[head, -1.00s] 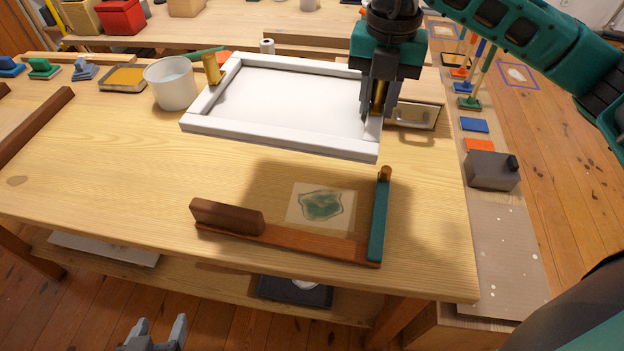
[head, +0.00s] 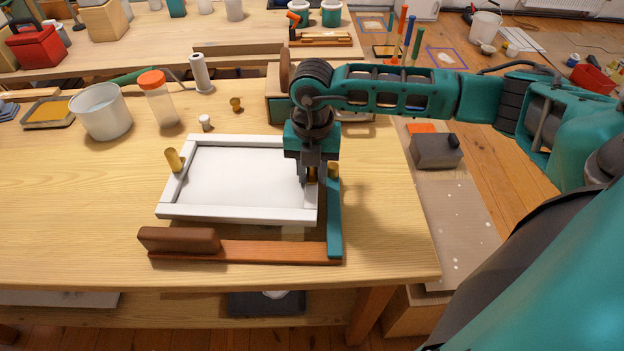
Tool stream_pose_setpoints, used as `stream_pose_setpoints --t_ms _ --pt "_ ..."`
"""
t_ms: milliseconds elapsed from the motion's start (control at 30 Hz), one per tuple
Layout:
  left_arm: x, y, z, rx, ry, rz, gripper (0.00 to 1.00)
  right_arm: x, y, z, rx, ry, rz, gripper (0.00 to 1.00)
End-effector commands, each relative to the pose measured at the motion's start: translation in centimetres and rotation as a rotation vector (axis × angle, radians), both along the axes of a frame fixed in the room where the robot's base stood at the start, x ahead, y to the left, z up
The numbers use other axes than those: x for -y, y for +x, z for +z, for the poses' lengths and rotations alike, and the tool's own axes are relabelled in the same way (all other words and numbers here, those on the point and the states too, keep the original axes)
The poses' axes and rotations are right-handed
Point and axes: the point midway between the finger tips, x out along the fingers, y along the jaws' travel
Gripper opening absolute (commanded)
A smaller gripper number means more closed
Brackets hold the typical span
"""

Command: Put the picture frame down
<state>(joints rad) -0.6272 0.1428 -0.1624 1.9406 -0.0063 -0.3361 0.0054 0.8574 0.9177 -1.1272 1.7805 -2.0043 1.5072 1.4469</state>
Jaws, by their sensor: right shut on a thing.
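The white picture frame (head: 235,213) has a pale flat panel and a brass knob (head: 173,160) on its left side. It is over the front of the wooden workbench, inside the corner of a red-brown strip (head: 270,250) and a teal strip (head: 334,220). I cannot tell whether it touches the bench. My right gripper (head: 311,178) is shut on the frame's right side, at a brass knob mostly hidden by the fingers. The paper with the green print is almost wholly hidden under the frame. My left gripper is not in view.
A dark brown block (head: 180,240) sits on the red-brown strip's left end. A white bucket (head: 101,111), a jar with an orange lid (head: 157,98) and a small brass knob (head: 236,104) stand behind the frame.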

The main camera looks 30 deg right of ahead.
Motion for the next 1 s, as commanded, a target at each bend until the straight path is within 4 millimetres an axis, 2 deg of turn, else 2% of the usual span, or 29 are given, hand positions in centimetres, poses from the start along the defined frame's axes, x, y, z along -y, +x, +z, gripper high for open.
stream_pose_setpoints --t_ms 100,200,567,600,700,1000 --pt "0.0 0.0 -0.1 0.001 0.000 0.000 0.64 0.0 0.0 -2.0 -0.002 0.002 0.000 0.00" --pt "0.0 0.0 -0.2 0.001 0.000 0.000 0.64 0.0 0.0 -3.1 0.001 0.001 0.001 0.00" --pt "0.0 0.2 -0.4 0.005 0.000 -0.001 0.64 0.0 0.0 -3.5 0.001 0.002 0.000 0.00" --pt "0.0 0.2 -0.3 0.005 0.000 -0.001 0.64 0.0 0.0 -3.5 0.000 0.000 0.000 0.30" --pt "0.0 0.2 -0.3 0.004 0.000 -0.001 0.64 0.0 0.0 -3.5 0.000 0.000 0.000 0.39" --pt "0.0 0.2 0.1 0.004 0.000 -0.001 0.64 0.0 0.0 -3.0 0.000 0.000 0.000 0.39"
